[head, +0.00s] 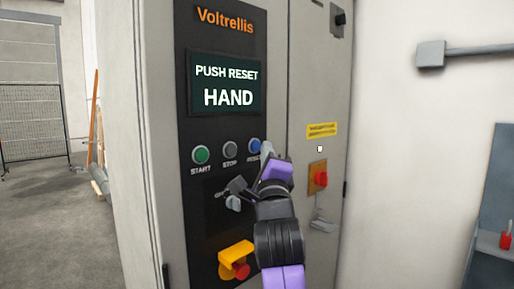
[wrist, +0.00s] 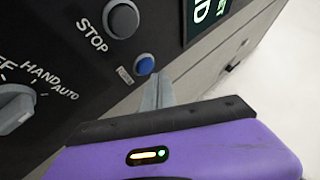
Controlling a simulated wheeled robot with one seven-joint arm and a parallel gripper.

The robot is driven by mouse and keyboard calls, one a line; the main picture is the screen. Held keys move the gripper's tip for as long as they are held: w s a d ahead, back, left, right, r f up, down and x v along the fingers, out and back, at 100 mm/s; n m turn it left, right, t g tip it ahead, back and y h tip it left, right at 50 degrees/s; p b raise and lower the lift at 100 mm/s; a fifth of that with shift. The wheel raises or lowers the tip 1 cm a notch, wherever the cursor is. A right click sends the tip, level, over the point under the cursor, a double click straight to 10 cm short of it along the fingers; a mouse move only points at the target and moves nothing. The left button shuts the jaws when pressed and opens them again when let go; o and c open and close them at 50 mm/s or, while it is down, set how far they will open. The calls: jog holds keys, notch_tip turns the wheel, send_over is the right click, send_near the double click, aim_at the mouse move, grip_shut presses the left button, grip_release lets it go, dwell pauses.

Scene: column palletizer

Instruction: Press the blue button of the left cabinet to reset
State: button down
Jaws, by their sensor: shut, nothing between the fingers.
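The blue reset button (head: 253,145) is on the black panel of the cabinet, right of the grey stop button (head: 230,149) and green start button (head: 201,155). My gripper (head: 266,149) is shut and empty, its fingertips just right of the blue button in the head view. In the wrist view the blue button (wrist: 145,64) shows in full, with the fingertips (wrist: 159,78) close beside it. I cannot tell whether they touch the panel. The cabinet screen (head: 226,84) reads "PUSH RESET HAND". My gripper partly hides the RESET label.
A selector knob (wrist: 14,108) sits below the buttons, marked HAND and AUTO. A yellow-framed red emergency stop (head: 238,262) is lower on the panel. A red switch (head: 320,179) and a handle (head: 322,222) are on the cabinet part to the right. Open floor lies left.

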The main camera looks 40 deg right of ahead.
jog(key=shift+w+b, duration=0.8)
jog(key=shift+b, duration=0.15)
dwell(0.5)
jog(key=shift+s, duration=0.1)
dwell(0.4)
jog(key=shift+s, duration=0.7)
jog(key=shift+s, duration=2.5)
